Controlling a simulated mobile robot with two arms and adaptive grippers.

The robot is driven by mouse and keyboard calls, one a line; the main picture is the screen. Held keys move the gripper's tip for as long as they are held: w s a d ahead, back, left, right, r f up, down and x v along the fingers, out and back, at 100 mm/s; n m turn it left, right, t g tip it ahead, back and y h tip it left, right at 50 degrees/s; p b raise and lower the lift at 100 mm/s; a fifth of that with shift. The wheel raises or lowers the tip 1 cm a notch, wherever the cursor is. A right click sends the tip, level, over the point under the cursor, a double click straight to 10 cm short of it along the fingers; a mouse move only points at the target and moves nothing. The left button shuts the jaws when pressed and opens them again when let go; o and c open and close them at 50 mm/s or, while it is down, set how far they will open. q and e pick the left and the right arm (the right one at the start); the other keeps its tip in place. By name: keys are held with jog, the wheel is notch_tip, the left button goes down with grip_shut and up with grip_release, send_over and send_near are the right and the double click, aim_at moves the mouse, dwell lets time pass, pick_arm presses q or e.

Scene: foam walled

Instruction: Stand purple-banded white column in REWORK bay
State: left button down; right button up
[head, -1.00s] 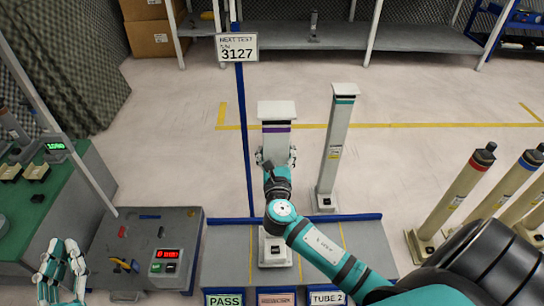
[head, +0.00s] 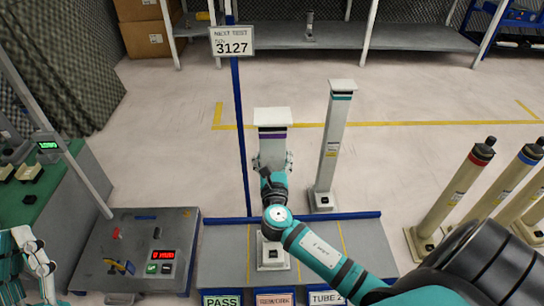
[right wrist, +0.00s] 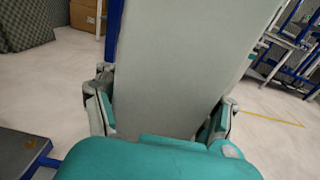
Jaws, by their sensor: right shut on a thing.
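The purple-banded white column (head: 273,136) is upright at the middle bay of the grey bench (head: 222,262). Its square foot (head: 271,256) lies between the two yellow lines, behind the reddish, hard-to-read middle label (head: 275,300). I cannot tell whether the foot touches the surface. My right gripper (head: 273,162) is shut on the column's shaft, and my arm hides its lower part. The grey shaft also fills the right wrist view (right wrist: 175,70), with a finger on each side. My left gripper (head: 30,262) is at the lower left, empty, its fingers apart.
A teal-banded white column (head: 332,140) stands just behind the blue rear rail (head: 350,215). Several beige tubes (head: 455,200) stand at right. A grey tester box (head: 140,250) is at left. A blue post carries the 3127 sign (head: 232,41). Open floor lies behind.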

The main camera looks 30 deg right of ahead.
jog(key=o, duration=1.8)
jog(key=shift+s+a+r, duration=0.1)
jog(key=shift+r, duration=0.05)
jog(key=s+a+m+y+p, duration=0.2)
jog(key=s+a+m+y, duration=0.3)
jog(key=s+a+m, duration=0.45)
pick_arm(q)
jog(key=w+f+g+y, duration=0.2)
jog(key=w+f+g, duration=0.1)
jog(key=f+g, duration=0.3)
notch_tip(320, 180, down, 2)
jog(key=shift+w+a+f, duration=0.15)
jog(key=shift+w+f, duration=0.1)
jog(key=shift+w, duration=0.15)
pick_arm(e)
jog(key=s+a+r+m+t+y, duration=0.1)
jog(key=a+r+m+y, duration=0.2)
jog(key=r+m, duration=0.2)
jog(key=s+a+r+m+t+y, duration=0.1)
jog(key=a+r+m+y, duration=0.2)
jog(key=r+m, duration=0.3)
jog(key=s+a+r+m+t+y, duration=0.1)
jog(key=a+r+m+y, duration=0.2)
jog(key=a+r+m, duration=0.2)
jog(key=shift+s+a+r+m+t, duration=0.25)
jog(key=shift+s+m+t, duration=0.15)
jog(key=shift+m, duration=0.35)
